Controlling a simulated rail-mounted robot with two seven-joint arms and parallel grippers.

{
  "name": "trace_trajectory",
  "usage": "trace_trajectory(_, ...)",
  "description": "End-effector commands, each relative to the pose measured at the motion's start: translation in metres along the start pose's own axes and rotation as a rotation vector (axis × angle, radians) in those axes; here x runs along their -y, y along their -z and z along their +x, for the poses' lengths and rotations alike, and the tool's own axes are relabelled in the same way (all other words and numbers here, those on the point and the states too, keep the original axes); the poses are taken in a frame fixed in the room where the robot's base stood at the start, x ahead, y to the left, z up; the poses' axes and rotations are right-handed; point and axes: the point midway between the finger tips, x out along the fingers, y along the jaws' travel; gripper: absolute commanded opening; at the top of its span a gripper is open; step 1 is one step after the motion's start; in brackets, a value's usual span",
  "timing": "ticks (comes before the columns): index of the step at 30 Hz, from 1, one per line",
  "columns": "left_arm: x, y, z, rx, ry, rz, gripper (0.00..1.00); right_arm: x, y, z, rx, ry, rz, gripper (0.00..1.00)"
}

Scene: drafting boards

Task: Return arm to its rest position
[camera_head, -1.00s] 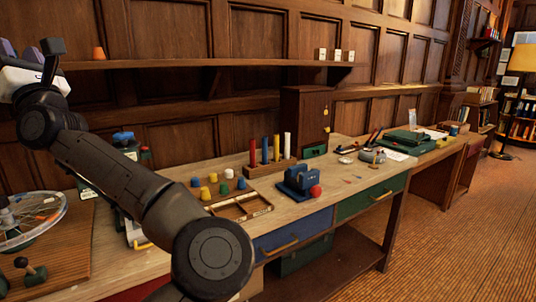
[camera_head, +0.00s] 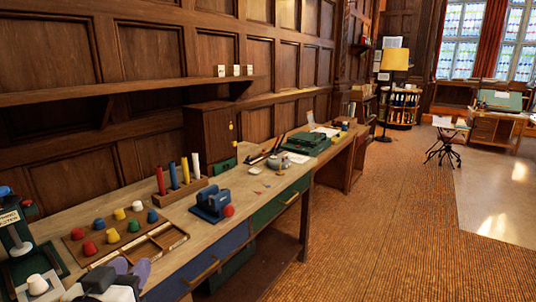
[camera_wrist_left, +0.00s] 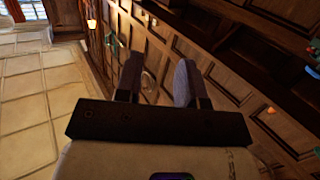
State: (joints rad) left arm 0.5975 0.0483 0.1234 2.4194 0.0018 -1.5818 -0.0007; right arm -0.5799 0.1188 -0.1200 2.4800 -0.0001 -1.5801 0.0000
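My left gripper (camera_head: 131,268) shows at the bottom left of the head view, at the front edge of the workbench (camera_head: 65,227), near a partitioned wooden tray (camera_head: 160,245). The left wrist view shows its two grey-purple fingers (camera_wrist_left: 158,80) standing apart with nothing between them. Beyond them are panelled wall and a pale tiled surface. Most of my left arm is out of the head view. My right gripper is in neither view.
On the bench are several coloured pegs on a board (camera_head: 107,229), a rack of coloured rods (camera_head: 180,192), a blue tape dispenser (camera_head: 211,203) and a green-based device (camera_head: 16,243) at far left. The carpet (camera_head: 390,220) at right is clear.

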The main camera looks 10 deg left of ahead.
Motion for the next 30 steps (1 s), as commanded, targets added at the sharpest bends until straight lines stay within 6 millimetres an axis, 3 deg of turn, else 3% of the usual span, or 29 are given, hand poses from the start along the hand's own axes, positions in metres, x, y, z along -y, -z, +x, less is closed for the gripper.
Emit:
trace_trajectory(1, -0.010, -0.023, -0.003, 0.065, -0.014, 0.037, 0.36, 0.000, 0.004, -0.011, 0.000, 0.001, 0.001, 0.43)
trace_trajectory(8, -0.044, -0.137, -0.032, 0.342, -0.103, 0.156, 0.36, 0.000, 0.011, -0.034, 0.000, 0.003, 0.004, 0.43)
trace_trajectory(15, -0.055, -0.253, -0.098, 0.676, -0.176, 0.226, 0.36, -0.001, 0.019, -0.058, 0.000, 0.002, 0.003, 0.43)
trace_trajectory(21, -0.045, -0.314, -0.161, 0.894, -0.188, 0.244, 0.36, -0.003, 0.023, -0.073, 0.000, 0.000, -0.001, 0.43)
trace_trajectory(30, -0.032, -0.361, -0.243, 1.123, -0.195, 0.250, 0.36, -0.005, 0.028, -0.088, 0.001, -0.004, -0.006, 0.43)
